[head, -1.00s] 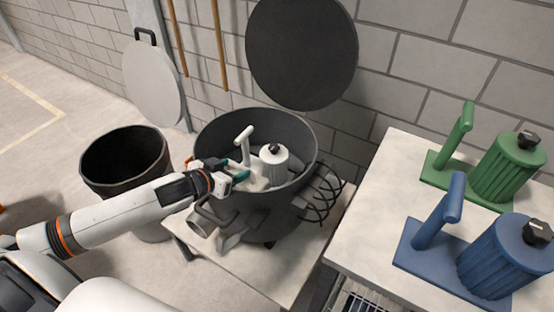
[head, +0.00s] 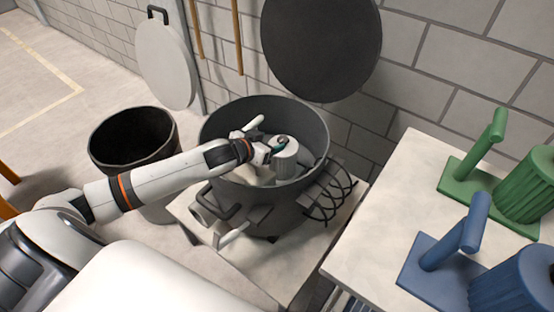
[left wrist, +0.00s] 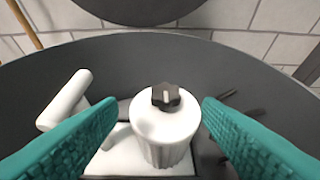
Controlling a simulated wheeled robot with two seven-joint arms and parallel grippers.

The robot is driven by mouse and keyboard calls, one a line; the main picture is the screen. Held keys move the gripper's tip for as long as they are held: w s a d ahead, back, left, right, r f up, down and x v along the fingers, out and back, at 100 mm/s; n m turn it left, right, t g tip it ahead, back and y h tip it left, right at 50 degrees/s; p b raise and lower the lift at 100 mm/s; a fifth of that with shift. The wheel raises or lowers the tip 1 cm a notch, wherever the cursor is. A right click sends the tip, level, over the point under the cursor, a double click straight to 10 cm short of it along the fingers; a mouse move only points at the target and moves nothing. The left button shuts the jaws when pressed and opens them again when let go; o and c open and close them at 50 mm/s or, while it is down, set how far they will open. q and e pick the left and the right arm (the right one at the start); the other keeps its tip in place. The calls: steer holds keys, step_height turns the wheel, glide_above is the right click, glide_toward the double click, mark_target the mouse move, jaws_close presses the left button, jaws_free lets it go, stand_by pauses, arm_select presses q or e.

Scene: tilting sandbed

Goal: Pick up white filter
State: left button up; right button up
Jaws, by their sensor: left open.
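The white filter (head: 287,160) stands upright inside the dark grey open tank (head: 318,125). It is a ribbed white cylinder with a black knob on top, on a white base with a slanted white handle (left wrist: 64,100) to its left. My left gripper (head: 277,147) reaches into the tank from the left. In the left wrist view its teal fingers (left wrist: 160,128) are open, one on each side of the filter's cylinder, with a gap showing at each side near the top. The lower part of the filter is partly hidden by my gripper and the tank wall. My right gripper is not in view.
A round dark lid (head: 322,45) stands raised behind the tank. A black bin (head: 132,140) is at the left. A pale table (head: 375,215) at the right holds a green filter (head: 527,190) and a blue filter (head: 505,285). Black hoses (head: 330,192) loop at the tank's right side.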

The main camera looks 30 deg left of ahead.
mark_target(284, 138)
arm_select(q)
steer(key=x, duration=0.4)
steer(key=shift+d+r+b, duration=0.1)
steer(key=shift+d+b, duration=0.25)
steer(key=shift+b, duration=0.05)
steer(key=shift+w+f, duration=0.2)
steer(key=shift+w, duration=0.15)
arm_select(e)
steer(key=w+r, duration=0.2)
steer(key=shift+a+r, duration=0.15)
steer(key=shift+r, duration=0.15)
arm_select(q)
jaws_close()
steer(key=shift+r, duration=0.1)
